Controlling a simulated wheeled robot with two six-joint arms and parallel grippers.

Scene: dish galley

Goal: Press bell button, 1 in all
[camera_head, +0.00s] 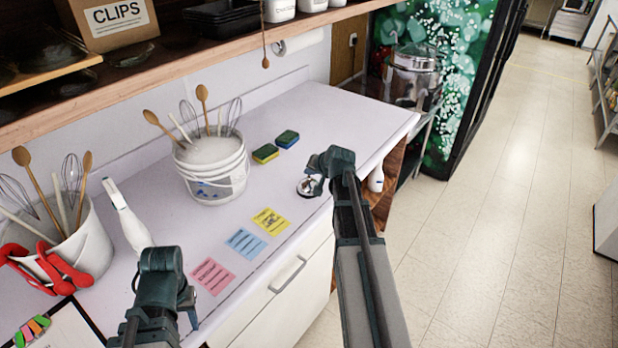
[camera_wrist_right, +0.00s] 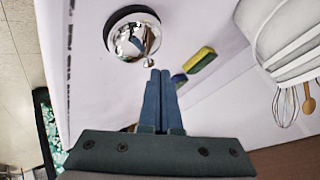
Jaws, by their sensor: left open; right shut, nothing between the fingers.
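The bell is a shiny silver dome on a dark base, seen in the right wrist view (camera_wrist_right: 128,36). Its small button (camera_wrist_right: 149,62) shows just beyond my right fingertips. In the head view the bell (camera_head: 307,187) sits on the white counter near its front edge, partly hidden by my right gripper (camera_head: 318,180). My right gripper is shut and empty, its fingertips (camera_wrist_right: 159,72) close to the button; I cannot tell whether they touch. My left gripper (camera_head: 190,300) is open and empty over the front left of the counter.
Pink, blue and yellow notes (camera_head: 246,243) lie along the front. A shelf (camera_head: 190,65) overhangs the back.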

